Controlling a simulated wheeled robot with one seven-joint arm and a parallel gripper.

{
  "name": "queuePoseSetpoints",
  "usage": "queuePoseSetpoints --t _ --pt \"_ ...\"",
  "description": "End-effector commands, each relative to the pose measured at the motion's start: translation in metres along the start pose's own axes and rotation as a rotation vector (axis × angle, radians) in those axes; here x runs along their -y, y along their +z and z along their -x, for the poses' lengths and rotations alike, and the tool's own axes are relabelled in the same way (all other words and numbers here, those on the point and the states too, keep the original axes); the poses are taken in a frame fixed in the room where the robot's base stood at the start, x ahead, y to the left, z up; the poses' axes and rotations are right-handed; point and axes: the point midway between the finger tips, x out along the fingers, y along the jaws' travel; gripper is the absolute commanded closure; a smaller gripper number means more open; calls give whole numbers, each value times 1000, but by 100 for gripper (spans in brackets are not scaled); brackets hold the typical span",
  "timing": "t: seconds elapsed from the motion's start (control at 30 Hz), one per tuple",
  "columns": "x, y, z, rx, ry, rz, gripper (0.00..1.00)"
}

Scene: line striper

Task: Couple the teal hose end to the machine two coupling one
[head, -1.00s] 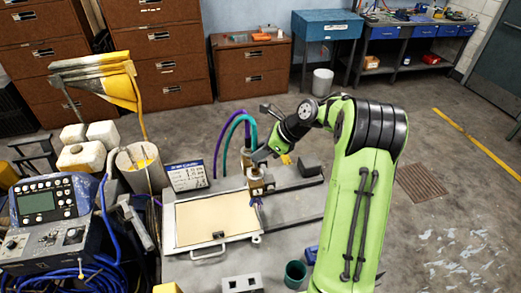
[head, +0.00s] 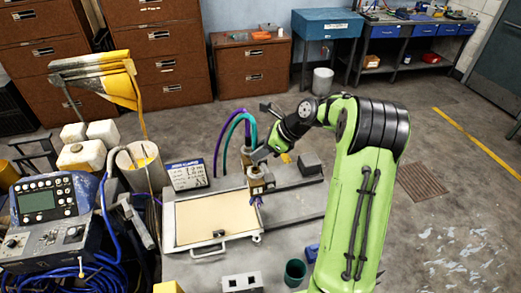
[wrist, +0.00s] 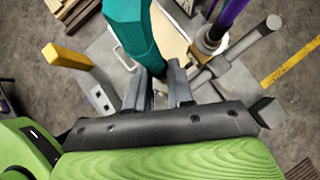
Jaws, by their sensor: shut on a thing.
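The teal hose (head: 232,124) arches up beside the purple hose and comes down by my gripper (head: 262,154) in the head view. In the wrist view the thick teal hose end (wrist: 133,32) runs down to my gripper (wrist: 160,85), whose fingers are shut on it. Its tip is partly hidden by the fingers. A brass-coloured fitting (head: 258,181) stands just below my gripper at the back right corner of the tray. I cannot tell which coupling is machine two coupling one, or whether the hose end touches one.
The purple hose (wrist: 233,12) ends in a round fitting beside my gripper. A beige tray (head: 205,224) with a handle lies on the grey bench. A display sign (head: 187,175) stands behind it. A green cup (head: 295,272) and a grey block (head: 310,163) are to the right.

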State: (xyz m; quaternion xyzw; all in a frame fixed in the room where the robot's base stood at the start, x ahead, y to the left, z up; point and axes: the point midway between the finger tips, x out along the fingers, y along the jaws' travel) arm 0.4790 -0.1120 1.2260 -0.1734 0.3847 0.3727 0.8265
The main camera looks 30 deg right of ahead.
Motion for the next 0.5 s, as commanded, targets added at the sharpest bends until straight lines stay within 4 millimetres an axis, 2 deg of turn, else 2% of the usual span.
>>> queuePoseSetpoints --t 0.5 --pt "0 -5 -6 1 0 0 100"
